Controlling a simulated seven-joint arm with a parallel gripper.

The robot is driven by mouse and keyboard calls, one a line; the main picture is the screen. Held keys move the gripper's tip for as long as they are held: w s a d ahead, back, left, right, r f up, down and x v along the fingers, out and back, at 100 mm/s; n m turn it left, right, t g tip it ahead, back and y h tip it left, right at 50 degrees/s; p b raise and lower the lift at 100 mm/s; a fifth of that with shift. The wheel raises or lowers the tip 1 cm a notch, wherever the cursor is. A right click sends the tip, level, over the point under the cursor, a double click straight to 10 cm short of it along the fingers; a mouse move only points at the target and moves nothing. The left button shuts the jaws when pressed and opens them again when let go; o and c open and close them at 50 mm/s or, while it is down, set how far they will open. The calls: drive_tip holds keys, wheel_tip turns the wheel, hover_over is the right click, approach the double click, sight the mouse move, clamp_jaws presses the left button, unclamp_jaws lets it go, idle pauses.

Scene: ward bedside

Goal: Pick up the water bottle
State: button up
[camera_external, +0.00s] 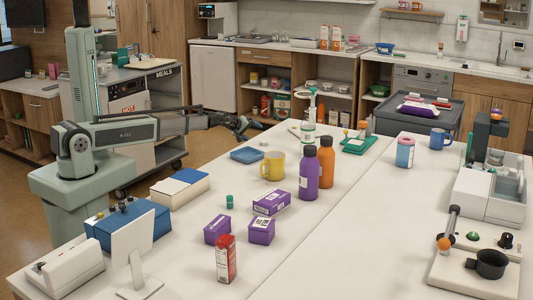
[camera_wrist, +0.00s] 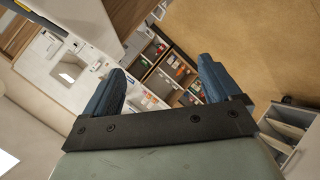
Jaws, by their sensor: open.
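A purple bottle (camera_external: 309,174) with a dark cap and a pale label stands upright on the white table. An orange bottle (camera_external: 326,163) with a dark cap stands close behind it to the right, partly covered by it. Which of the two is the water bottle I cannot tell. My gripper (camera_external: 246,129) is stretched out above the table's far left edge, to the left of and well apart from both bottles. In the wrist view my gripper (camera_wrist: 163,76) shows two blue fingers spread apart with nothing between them. No bottle shows in the wrist view.
Purple boxes (camera_external: 270,202) and a red carton (camera_external: 226,259) are in front. The table's middle right is clear.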

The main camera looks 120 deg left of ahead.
drive_tip(key=s+a+r+n+y, duration=0.15)
drive_tip(key=a+r, duration=0.25)
drive_tip(key=r, duration=0.4)
drive_tip(key=s+a+r+n+y, duration=0.1)
drive_tip(key=s+a+r+y, duration=0.2)
drive_tip(key=r, duration=0.6)
drive_tip(key=w+d+r+n+t+y, duration=0.1)
drive_tip(key=w+r+n, duration=0.2)
drive_tip(key=w+r, duration=0.15)
drive_tip(key=n+t+h, duration=0.1)
drive_tip(key=n+t, duration=0.4)
drive_tip(key=n, duration=1.1)
approach(311, 134)
drive_tip(key=shift+m, duration=0.25)
drive_tip(key=s, duration=0.1)
drive_tip(key=s+f, duration=0.1)
drive_tip(key=s, duration=0.2)
drive_tip(key=shift+a+f, duration=0.15)
drive_tip(key=shift+a, duration=0.2)
drive_tip(key=shift+w+a, duration=0.4)
drive_tip(key=x, duration=0.7)
drive_tip(key=shift+w+a+f, duration=0.1)
drive_tip(key=shift+a, duration=0.15)
drive_tip(key=x, duration=0.4)
drive_tip(key=shift+w+d, duration=0.1)
drive_tip(key=shift+w, duration=0.25)
drive_tip(key=shift+w+a, duration=0.25)
drive_tip(key=shift+a, duration=0.2)
